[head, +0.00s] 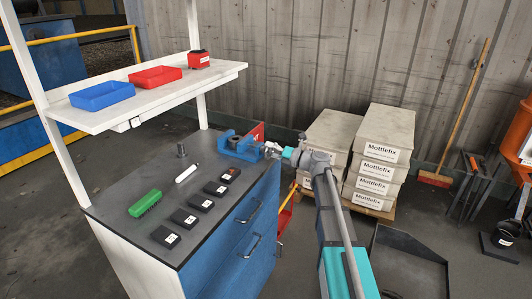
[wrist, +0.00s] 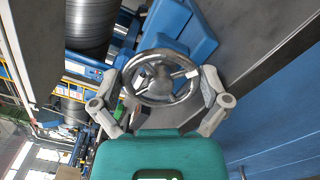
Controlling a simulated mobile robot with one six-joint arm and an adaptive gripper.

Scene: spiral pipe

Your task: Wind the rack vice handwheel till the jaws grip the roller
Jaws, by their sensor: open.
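The blue rack vice (head: 238,146) is on the back right corner of the dark bench top; part of its blue body also shows in the wrist view (wrist: 188,28). Its metal handwheel (wrist: 160,77) faces my wrist camera, with a round rim and spokes. My gripper (wrist: 164,88) is open, with one finger on each side of the wheel rim. The fingers look very close to the rim; I cannot tell if they touch it. In the head view my gripper (head: 277,152) hides most of the wheel. I cannot clearly make out the roller between the jaws.
The bench top (head: 110,215) holds a green brush (head: 145,203), a white marker (head: 187,172), a small grey cylinder (head: 181,150) and several black boxes. A white shelf (head: 120,112) with blue and red bins stands over it. Stacked Mottlefix boxes (head: 378,160) stand right of the bench.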

